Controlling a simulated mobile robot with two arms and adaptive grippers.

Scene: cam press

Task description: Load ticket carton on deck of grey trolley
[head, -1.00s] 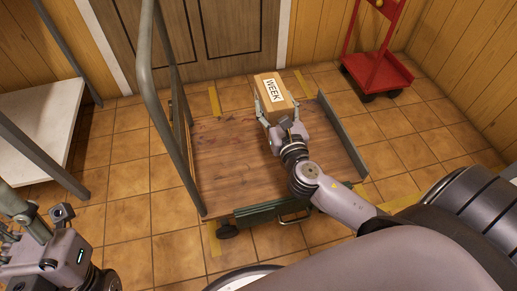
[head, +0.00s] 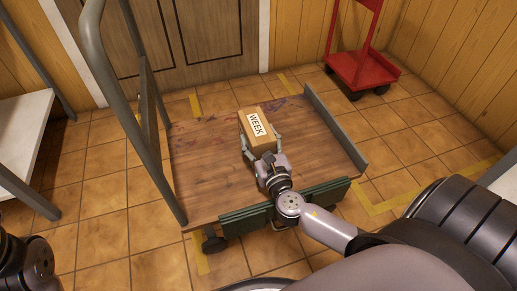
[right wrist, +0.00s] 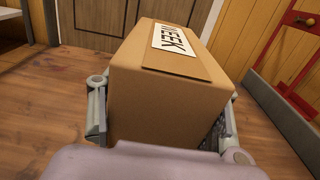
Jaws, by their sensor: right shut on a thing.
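The ticket carton (head: 266,143) is a brown box with a white label reading WEEK. It appears over the middle of the wooden deck (head: 205,168) of the grey trolley in the head view. My right gripper (head: 261,145) is shut on it, one finger on each side. The right wrist view shows the carton (right wrist: 150,100) upright between the fingers (right wrist: 160,125). Its underside is hidden, so I cannot tell whether it touches the deck. Of my left arm only a dark part shows at the lower left; its gripper fingers are out of view.
The trolley's grey tube handle (head: 110,85) rises on the left and a low grey rail (head: 335,130) edges the right. A red hand truck (head: 360,72) stands at the back right. A white shelf (head: 22,130) is at the left. Bare deck surrounds the carton.

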